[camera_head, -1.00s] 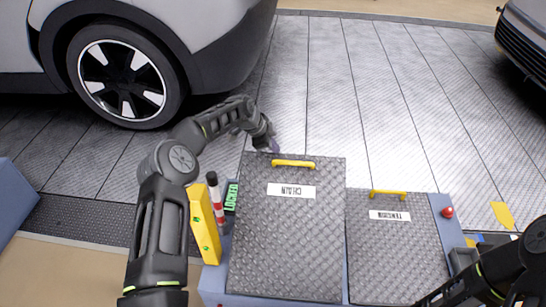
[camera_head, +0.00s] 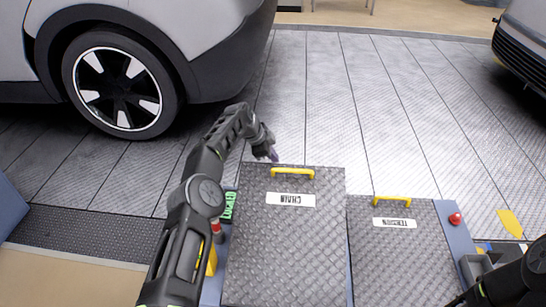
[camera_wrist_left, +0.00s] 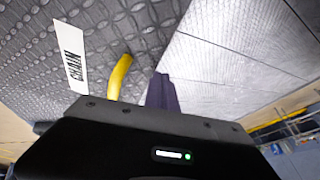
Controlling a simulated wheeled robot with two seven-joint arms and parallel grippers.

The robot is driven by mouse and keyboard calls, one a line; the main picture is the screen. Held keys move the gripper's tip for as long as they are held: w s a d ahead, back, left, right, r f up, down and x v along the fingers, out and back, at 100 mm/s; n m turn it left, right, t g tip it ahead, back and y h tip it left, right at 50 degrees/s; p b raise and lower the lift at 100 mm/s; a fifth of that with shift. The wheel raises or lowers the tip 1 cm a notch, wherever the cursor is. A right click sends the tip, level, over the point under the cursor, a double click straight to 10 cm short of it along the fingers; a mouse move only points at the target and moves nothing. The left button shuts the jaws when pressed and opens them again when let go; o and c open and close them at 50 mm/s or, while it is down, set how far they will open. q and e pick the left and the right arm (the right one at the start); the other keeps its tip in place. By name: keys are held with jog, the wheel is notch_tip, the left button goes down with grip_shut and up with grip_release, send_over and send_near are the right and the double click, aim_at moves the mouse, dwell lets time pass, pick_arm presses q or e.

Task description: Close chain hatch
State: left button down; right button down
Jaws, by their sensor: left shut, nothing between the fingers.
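The chain hatch (camera_head: 285,240) is a grey tread-plate lid with a white CHAIN label (camera_head: 291,199) and a yellow handle (camera_head: 292,172) at its far edge. It lies about flat on the blue box; I cannot tell whether it is fully seated. My left gripper (camera_head: 273,156) is shut and empty, just beyond the lid's far edge, left of the handle. In the left wrist view its purple fingers (camera_wrist_left: 161,93) are together beside the yellow handle (camera_wrist_left: 120,76), apart from it in the picture. My right arm shows at lower right; its gripper is out of view.
A second lid (camera_head: 400,255) labelled TENSION, with a yellow handle (camera_head: 392,200), lies to the right. A red button (camera_head: 455,218) is beside it. A green LOCKED sign (camera_head: 229,205) stands left of the chain hatch. A car wheel (camera_head: 118,80) is behind left; the floor beyond is clear.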

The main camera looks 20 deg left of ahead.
pick_arm(q)
jog(key=shift+v, duration=0.8)
jog(key=p+v, duration=0.1)
jog(key=v, duration=0.5)
jog(key=shift+p, duration=0.3)
jog(key=shift+r, duration=0.15)
